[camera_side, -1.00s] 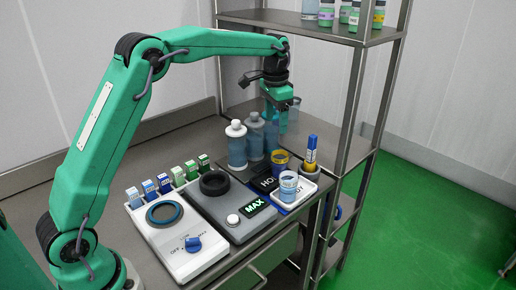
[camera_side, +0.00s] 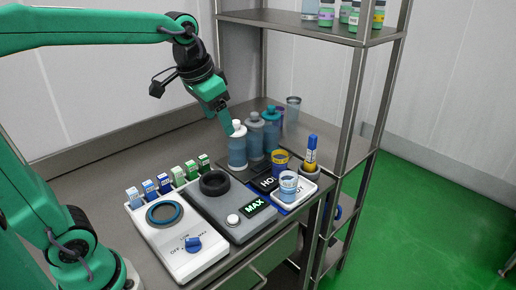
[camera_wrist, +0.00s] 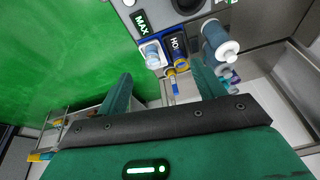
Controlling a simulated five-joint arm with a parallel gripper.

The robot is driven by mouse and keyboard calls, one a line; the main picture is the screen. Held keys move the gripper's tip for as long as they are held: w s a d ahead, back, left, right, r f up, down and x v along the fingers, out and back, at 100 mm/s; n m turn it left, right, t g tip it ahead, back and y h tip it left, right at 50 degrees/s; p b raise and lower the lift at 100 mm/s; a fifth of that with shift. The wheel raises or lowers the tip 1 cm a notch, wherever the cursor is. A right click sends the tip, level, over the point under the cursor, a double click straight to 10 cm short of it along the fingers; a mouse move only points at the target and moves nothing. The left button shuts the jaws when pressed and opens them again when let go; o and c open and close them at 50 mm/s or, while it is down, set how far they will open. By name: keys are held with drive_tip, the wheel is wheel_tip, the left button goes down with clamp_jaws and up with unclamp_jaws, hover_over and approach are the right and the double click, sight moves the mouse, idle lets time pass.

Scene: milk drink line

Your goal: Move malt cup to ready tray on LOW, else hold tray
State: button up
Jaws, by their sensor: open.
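A small display (camera_side: 255,206) reads MAX; it also shows in the wrist view (camera_wrist: 140,21). A clear cup with a blue band (camera_side: 288,186) stands upright on a white tray (camera_side: 311,191), whose label is partly hidden. I cannot tell which cup is the malt cup. My gripper (camera_side: 228,130) is open and empty, close to a white-capped bottle (camera_side: 237,150) in the side view; touching is not clear. Its spread fingers show in the wrist view (camera_wrist: 160,70).
Two more bottles (camera_side: 271,130) and a tall clear cup (camera_side: 293,112) stand behind. A yellow and blue tube (camera_side: 311,152) stands upright at the right. Several small cartons (camera_side: 164,184) line the back of a white unit with a blue knob (camera_side: 193,243). A metal shelf rack (camera_side: 355,80) rises at right.

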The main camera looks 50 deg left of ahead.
drive_tip(key=s+f+n+t, duration=0.1)
drive_tip(key=s+f, duration=0.4)
drive_tip(key=s, duration=0.7)
drive_tip(key=shift+s+d+t, duration=0.3)
drive_tip(key=shift+d+t, duration=0.1)
drive_tip(key=shift+f, duration=0.1)
idle(0.4)
